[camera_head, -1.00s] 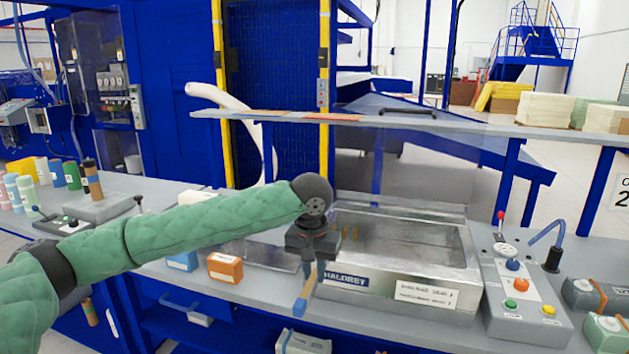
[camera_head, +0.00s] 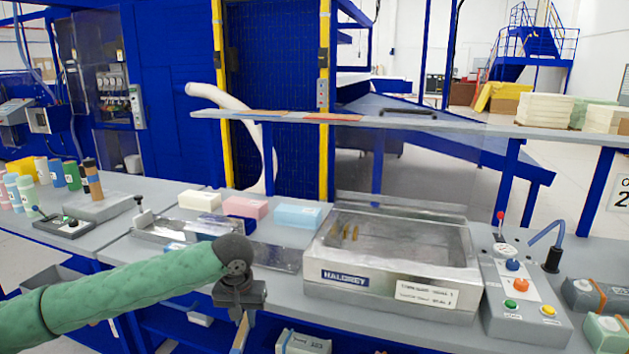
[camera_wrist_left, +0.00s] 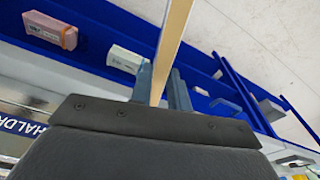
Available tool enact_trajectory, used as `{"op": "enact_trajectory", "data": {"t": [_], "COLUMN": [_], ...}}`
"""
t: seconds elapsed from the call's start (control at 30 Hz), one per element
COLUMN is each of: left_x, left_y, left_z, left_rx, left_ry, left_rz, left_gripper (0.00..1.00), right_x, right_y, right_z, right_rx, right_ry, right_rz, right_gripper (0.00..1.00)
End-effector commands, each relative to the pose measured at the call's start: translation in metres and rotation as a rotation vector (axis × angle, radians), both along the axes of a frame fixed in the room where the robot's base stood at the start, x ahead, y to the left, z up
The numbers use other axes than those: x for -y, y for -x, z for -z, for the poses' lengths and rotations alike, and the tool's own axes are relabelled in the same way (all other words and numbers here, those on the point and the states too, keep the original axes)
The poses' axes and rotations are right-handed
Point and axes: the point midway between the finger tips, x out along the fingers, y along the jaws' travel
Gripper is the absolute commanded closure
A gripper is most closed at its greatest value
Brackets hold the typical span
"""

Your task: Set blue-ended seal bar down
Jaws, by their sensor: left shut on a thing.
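My left gripper (camera_head: 242,311) hangs low at the front edge of the bench, left of the metal chamber machine. It is shut on the seal bar (camera_head: 239,337), a thin tan stick that hangs down steeply from the fingers. Its lower part is near the bottom of the head view, and its blue end is hard to make out there. In the left wrist view the fingers (camera_wrist_left: 161,88) grip the tan bar (camera_wrist_left: 175,38), which runs out past the top edge. My right gripper is in no view.
The metal chamber (camera_head: 400,262) with brass pins stands on the grey bench (camera_head: 285,278). Pink (camera_head: 245,207) and light blue (camera_head: 298,215) foam blocks lie behind a flat metal plate. A button box (camera_head: 520,290) stands at right. A grey-white box (camera_head: 303,343) lies below bench height.

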Motion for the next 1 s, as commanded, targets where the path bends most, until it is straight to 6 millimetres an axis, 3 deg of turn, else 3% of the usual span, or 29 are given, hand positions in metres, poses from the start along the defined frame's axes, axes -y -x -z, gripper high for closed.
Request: {"op": "enact_trajectory", "data": {"t": [0.4, 1.0], "left_x": [-0.046, -0.044], "left_y": [0.007, 0.006], "left_z": [0.034, 0.031], "left_rx": [-0.002, 0.001], "left_ry": [-0.001, 0.0], "left_rz": [-0.071, -0.067], "left_gripper": [1.0, 1.0], "right_x": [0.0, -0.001], "right_y": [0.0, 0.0], "right_z": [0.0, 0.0], "right_rx": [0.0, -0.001], "right_ry": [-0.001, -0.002], "right_rz": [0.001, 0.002], "right_gripper": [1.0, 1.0]}}
